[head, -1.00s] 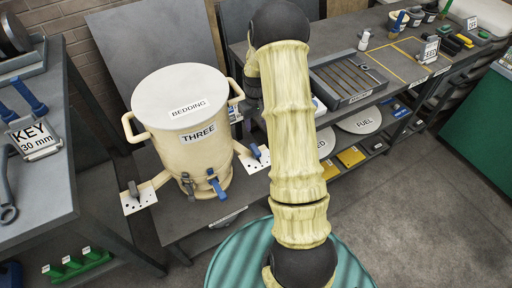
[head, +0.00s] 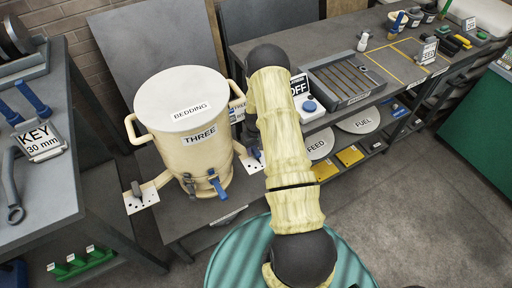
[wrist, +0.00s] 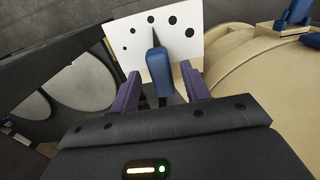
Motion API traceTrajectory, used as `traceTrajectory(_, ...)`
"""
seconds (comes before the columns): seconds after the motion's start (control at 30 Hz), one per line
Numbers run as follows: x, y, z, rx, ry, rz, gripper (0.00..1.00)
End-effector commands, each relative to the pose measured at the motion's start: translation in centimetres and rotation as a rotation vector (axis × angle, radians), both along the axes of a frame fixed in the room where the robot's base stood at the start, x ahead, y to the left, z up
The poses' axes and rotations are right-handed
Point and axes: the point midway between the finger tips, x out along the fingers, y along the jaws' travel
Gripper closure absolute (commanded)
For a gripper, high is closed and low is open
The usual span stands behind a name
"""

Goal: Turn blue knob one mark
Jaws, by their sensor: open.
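The blue knob (wrist: 158,66) stands in front of a white dial plate (wrist: 190,22) marked with black dots of growing size and a dark pointer. In the wrist view my gripper (wrist: 158,82) is open, with one purple finger on each side of the knob; I cannot tell whether either touches it. In the head view the knob (head: 257,153) and its plate (head: 252,166) show at the right of the cream drum (head: 200,150) labelled BEDDING and THREE, partly covered by my arm. My gripper is hidden there behind the arm.
A grey knob (head: 136,189) on a similar plate (head: 145,200) sits left of the drum. Small blue and grey levers (head: 216,184) are at the drum's front. An OFF sign (head: 299,86) and blue button (head: 309,106) stand on the back bench, close to my arm.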

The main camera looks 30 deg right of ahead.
Motion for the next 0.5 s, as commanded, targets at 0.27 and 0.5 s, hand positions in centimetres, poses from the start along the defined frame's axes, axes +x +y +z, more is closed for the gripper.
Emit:
traceTrajectory(0.27,0.01,0.01,-0.54,0.0,-0.001,0.0,0.54)
traceTrajectory(0.5,0.0,0.01,-0.52,0.0,-0.001,0.0,0.83)
